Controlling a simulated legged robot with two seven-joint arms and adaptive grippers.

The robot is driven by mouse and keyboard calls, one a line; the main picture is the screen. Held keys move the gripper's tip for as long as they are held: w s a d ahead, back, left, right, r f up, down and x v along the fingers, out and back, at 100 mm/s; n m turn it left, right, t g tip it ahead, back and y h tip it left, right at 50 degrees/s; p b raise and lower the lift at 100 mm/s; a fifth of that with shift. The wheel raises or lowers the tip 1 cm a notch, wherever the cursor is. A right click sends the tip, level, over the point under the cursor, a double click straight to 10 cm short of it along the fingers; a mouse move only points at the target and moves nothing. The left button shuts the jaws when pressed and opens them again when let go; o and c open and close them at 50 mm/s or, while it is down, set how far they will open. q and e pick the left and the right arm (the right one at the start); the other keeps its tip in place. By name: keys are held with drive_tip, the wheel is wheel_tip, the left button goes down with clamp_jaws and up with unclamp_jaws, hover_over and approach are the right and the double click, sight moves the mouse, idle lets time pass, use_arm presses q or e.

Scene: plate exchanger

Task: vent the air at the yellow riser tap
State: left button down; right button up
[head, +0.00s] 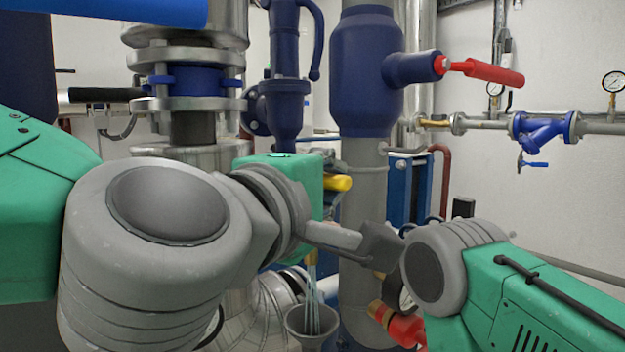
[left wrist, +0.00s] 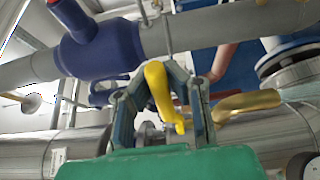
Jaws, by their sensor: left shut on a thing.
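The yellow tap handle (head: 338,183) pokes out from behind the green body of my left gripper in the head view. In the left wrist view the yellow handle (left wrist: 158,88) is upright between the two dark fingers. My left gripper (left wrist: 163,104) is shut on it. In the head view my wrist hides the fingers and most of the tap. Thin pale streams (head: 312,292) run down below a small brass piece into a grey funnel (head: 312,322).
A dark blue valve body (head: 366,70) with a red lever (head: 490,72) stands on the grey riser behind. A red-bodied fitting (head: 405,328) lies close to my right arm. A pipe with a blue strainer (head: 543,127) runs along the right wall. Pipes crowd the middle.

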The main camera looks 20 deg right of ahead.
use_arm(q)
drive_tip(key=shift+w, duration=0.2)
drive_tip(key=shift+w+a+f, duration=0.1)
drive_tip(key=shift+f, duration=0.05)
idle(1.4)
drive_tip(key=c, duration=1.5)
unclamp_jaws()
drive_tip(key=shift+w, duration=0.1)
drive_tip(key=shift+c, duration=0.2)
drive_tip(key=shift+a, duration=0.1)
drive_tip(key=shift+s, duration=0.2)
